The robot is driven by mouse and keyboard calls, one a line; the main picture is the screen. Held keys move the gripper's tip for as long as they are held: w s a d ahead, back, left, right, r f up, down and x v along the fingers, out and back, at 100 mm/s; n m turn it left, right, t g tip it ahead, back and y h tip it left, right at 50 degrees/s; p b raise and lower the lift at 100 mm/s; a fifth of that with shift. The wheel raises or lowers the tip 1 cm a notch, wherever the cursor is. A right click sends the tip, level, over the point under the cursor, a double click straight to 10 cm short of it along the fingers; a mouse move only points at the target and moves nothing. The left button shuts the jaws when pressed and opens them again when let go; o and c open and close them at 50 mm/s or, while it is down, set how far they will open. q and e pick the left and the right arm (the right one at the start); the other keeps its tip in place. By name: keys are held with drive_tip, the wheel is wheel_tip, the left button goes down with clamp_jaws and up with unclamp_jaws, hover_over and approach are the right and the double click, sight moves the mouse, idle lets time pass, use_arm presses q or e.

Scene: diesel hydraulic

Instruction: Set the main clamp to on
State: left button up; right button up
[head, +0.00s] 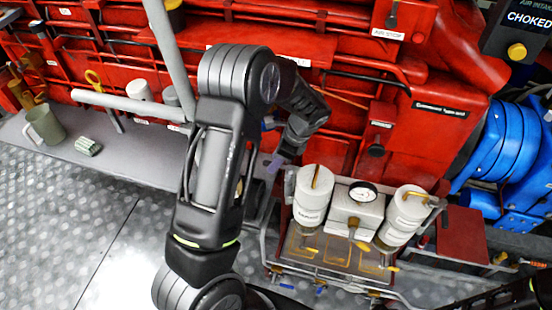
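I cannot tell for certain which part is the main clamp; no label that I can read names it. My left arm rises through the middle of the head view and bends down at the elbow. My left gripper (273,165) is small and dark in front of the red machine (330,150), just left of the white canisters. Its fingers are partly hidden by my own arm and blend into the dark parts behind, so whether they are open or shut does not show. My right gripper is not clearly in view.
A rack with two white canisters (312,195) (403,215) and a round gauge (363,193) stands right of my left gripper. A grey ledge (130,155) at left holds a mug (45,125). Blue ribbed pipework (510,150) is at right. Bare metal floor (60,230) lies lower left.

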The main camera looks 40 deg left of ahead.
use_arm(q)
drive_tip(key=shift+c, duration=0.5)
clamp_jaws()
idle(0.8)
